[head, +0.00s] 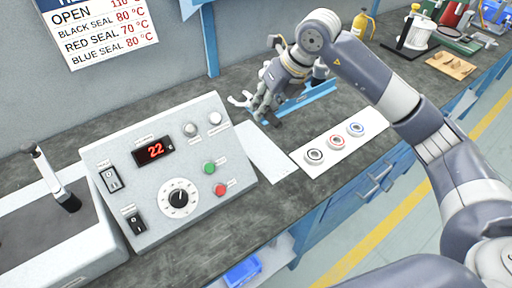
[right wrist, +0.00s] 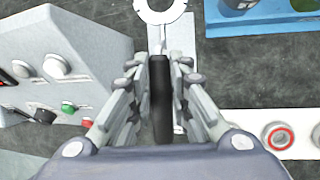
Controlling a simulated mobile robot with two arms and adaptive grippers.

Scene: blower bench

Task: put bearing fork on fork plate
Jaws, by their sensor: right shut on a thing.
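My right gripper (head: 264,112) is shut on the bearing fork, above the bench between the control box and the blue stand. In the right wrist view the fork's black handle (right wrist: 160,95) is between the fingers. Its pale curved head (right wrist: 160,8) points away from the gripper and is cut by the top edge. The fork head (head: 240,100) also shows in the head view, left of the fingers. A flat white plate (head: 266,155), which looks like the fork plate, lies on the bench right of the control box; part of it (right wrist: 184,45) shows beneath the fork. My left gripper is not in view.
The grey control box (head: 150,185) reads 22 and stands close on the left. A white plate with black, red and blue ringed seals (head: 337,142) lies to the right. The blue stand (head: 308,97) is behind it. More tools stand at the far right.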

